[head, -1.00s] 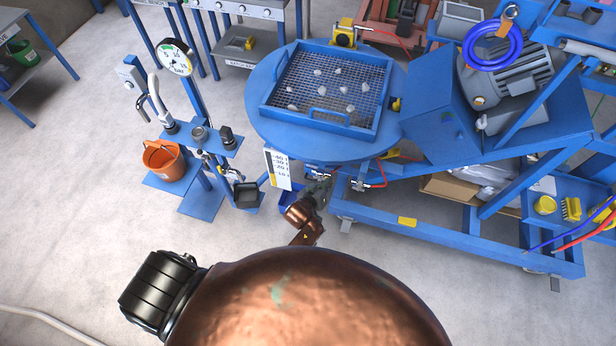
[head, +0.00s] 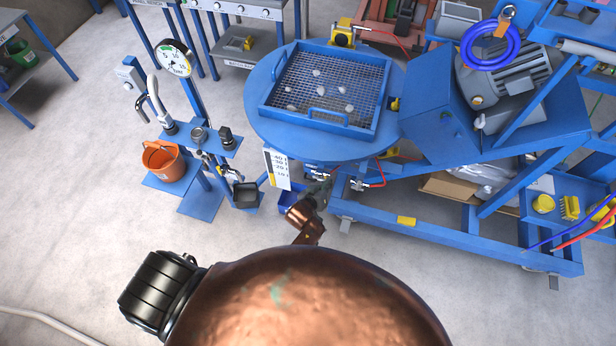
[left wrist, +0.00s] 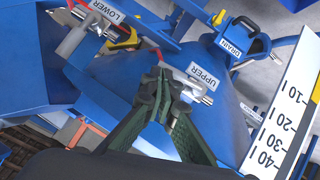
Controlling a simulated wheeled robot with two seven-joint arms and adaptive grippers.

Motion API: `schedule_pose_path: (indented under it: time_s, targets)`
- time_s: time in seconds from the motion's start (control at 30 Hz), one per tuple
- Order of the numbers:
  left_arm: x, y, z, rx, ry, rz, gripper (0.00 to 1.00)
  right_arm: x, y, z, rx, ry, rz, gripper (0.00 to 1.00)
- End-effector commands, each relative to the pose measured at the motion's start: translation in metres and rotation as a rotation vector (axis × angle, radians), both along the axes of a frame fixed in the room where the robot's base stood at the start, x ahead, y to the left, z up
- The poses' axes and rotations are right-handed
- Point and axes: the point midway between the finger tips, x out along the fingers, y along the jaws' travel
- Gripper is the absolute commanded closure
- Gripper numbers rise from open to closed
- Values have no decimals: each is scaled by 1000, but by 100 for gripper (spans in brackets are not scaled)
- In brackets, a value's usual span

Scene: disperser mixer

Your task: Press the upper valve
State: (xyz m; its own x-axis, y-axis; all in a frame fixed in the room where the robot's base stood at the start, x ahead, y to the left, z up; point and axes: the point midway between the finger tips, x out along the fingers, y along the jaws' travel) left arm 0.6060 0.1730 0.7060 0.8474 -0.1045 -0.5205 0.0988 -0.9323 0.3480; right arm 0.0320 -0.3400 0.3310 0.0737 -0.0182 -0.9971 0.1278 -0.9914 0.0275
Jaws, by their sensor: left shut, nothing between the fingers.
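The upper valve (left wrist: 193,88) is a small metal fitting beside a white "UPPER" label (left wrist: 203,76) on the blue machine. My left gripper (left wrist: 160,78) is shut and empty, its dark green fingertips just left of the valve in the left wrist view. I cannot tell whether they touch it. In the head view my left gripper (head: 324,185) is under the front edge of the round blue table (head: 262,123), where it partly hides the upper valve. The lower valve (left wrist: 85,22), with a "LOWER" label, is at the upper left of the wrist view. My right gripper is not in view.
A white scale board (head: 278,170) hangs close to the left of my gripper. A "DRAIN" fitting (left wrist: 232,40) is near the upper valve. A blue tray with a mesh (head: 315,85) holds white lumps on the table. An orange bucket (head: 161,163) stands left. The floor in front is clear.

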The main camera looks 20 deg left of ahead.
Motion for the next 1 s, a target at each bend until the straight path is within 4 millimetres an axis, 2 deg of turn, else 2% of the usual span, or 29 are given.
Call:
schedule_pose_path:
  time_s: [0.57, 0.77, 1.0]
  targets:
    - [-3, 1, 2, 0, -1, 0, 100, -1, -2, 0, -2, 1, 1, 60]
    - [-27, 4, 15, 0, 0, 1, 100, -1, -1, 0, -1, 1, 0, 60]
    - [-69, 9, 41, 0, 0, 1, 100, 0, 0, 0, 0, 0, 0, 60]
